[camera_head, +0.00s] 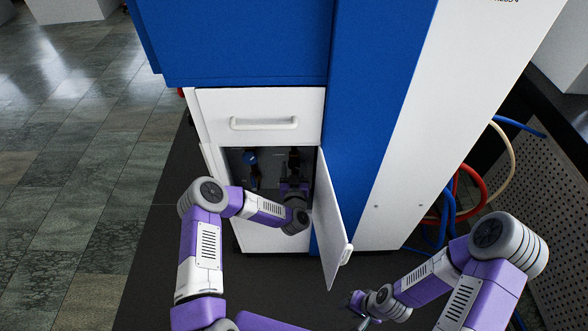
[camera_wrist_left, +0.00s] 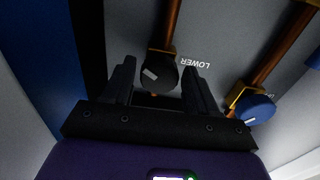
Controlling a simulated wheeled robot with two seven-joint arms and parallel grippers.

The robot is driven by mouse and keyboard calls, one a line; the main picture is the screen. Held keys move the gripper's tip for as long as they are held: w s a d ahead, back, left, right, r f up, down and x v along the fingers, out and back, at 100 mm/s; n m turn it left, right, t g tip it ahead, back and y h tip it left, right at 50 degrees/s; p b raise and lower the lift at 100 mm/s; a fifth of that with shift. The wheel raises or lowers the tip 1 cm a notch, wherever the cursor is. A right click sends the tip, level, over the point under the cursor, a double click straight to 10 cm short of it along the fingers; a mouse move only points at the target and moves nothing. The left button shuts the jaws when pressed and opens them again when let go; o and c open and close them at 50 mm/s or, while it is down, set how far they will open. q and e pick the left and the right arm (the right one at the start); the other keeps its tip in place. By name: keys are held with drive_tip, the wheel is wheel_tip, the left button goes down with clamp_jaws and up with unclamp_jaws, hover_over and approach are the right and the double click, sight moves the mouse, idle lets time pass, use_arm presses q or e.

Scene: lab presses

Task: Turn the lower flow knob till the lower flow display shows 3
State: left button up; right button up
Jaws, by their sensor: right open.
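The lower flow knob (camera_wrist_left: 160,76) is a black round knob with a pale mark, on a brass fitting on a copper pipe. An upside-down LOWER label (camera_wrist_left: 194,64) sits beside it. My left gripper (camera_wrist_left: 158,70) is open, one finger on each side of this knob, with gaps visible; I cannot tell whether either finger touches it. In the head view, my left gripper (camera_head: 293,163) reaches into the open compartment (camera_head: 236,160). My right gripper (camera_head: 359,312) is open outside, low in the picture, partly cut off. I see no lower flow display.
A blue knob (camera_wrist_left: 257,110) on a second copper pipe is to the right in the wrist view. The white door (camera_head: 330,220) stands open right of my left arm, below a closed drawer (camera_head: 262,116). Red and blue hoses (camera_head: 472,195) lie at the right.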

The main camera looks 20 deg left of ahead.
use_arm(q)
drive_tip(key=c, duration=0.8)
drive_tip(key=shift+o, duration=0.2)
drive_tip(key=shift+m, duration=0.3)
drive_tip(key=shift+r+m+p, duration=0.15)
drive_tip(key=shift+m+p, duration=0.45)
drive_tip(key=shift+m, duration=0.2)
drive_tip(key=m, duration=0.2)
drive_tip(key=shift+m+p, duration=0.3)
drive_tip(key=shift+p, duration=0.1)
drive_tip(key=m, duration=0.3)
drive_tip(key=shift+m, duration=0.3)
drive_tip(key=shift+a+m, duration=0.1)
drive_tip(key=shift+m, duration=1.5)
